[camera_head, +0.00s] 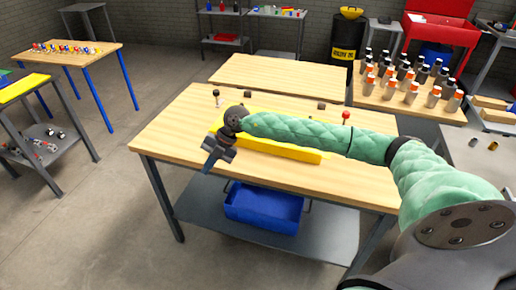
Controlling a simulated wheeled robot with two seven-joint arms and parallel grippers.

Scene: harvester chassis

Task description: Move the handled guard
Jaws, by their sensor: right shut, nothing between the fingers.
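A long yellow piece (290,150), which looks like the guard, lies on the wooden workbench (175,130). My right arm crosses over it and hides its middle; I cannot make out its handle. My right gripper (208,166) is shut and empty. It appears at the left end of the yellow piece, near the bench's front edge, pointing down and to the left. I cannot tell how high it is above the bench. My left gripper is not in view.
A red-topped knob (346,117) and a dark-topped peg (217,97) stand on the bench near the yellow piece. A blue bin (262,208) sits on the shelf below. Another wooden table (275,75) stands behind. The bench's left part is clear.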

